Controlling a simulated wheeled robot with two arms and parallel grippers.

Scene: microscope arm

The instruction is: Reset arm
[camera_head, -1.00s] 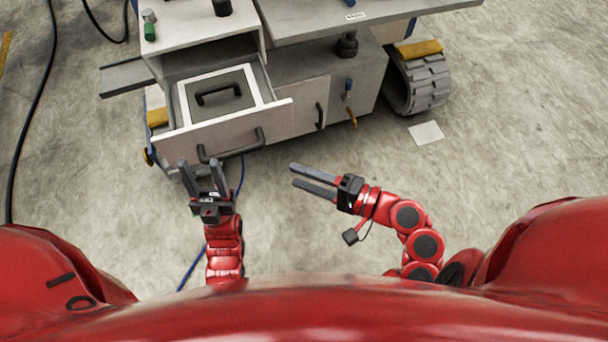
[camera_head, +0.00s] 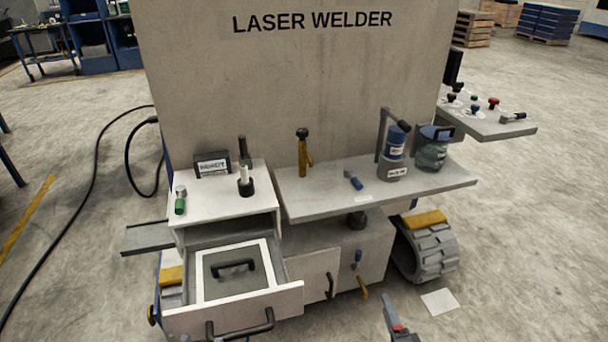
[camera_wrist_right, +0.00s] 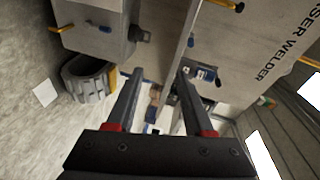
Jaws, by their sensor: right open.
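In the head view, a dark grey bent arm (camera_head: 382,135) stands beside a blue-labelled cylinder (camera_head: 395,144) on the right part of the welder's shelf (camera_head: 320,198). I cannot tell for sure whether this is the microscope arm. My right gripper (camera_head: 398,325) shows only in part at the bottom edge, below and apart from the shelf. In the right wrist view my right gripper (camera_wrist_right: 158,78) is open, with nothing between its fingers. My left gripper is out of view.
The laser welder (camera_head: 310,80) fills the middle. An open drawer (camera_head: 235,310) juts out at lower left. A jar (camera_head: 433,148) and a yellow-handled tool (camera_head: 305,155) are on the shelf. A tread wheel (camera_head: 430,252) stands at right. The floor at right is mostly clear.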

